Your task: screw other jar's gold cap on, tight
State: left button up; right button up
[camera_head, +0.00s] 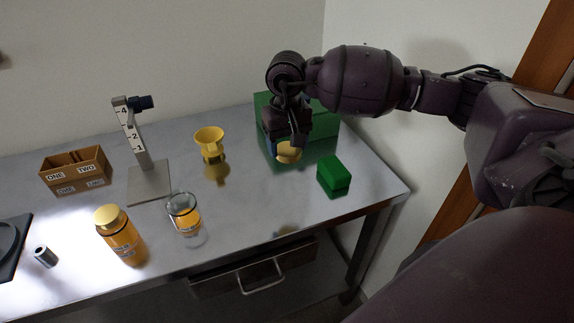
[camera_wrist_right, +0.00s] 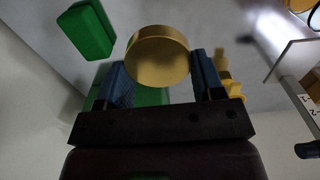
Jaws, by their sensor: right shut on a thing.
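My right gripper (camera_head: 284,146) is shut on a gold cap (camera_head: 288,155) and holds it above the back right of the table. In the right wrist view the round cap (camera_wrist_right: 158,57) sits between the two blue fingers. The open glass jar (camera_head: 187,217) stands on the table at the front middle, with orange contents and no cap on it. The other jar (camera_head: 121,240), orange with a label, stands to its left with a gold cap (camera_head: 109,218) on top. My left gripper is not in view.
A yellow funnel (camera_head: 209,143) stands behind the open jar. A numbered post on a base (camera_head: 149,186) and a brown box (camera_head: 75,168) stand to the left. A small green block (camera_head: 334,177) and a larger green box (camera_head: 324,125) are at the right. A small metal cylinder (camera_head: 45,256) lies front left.

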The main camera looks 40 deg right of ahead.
aim_at(287, 146)
jog(key=shift+r, duration=2.25)
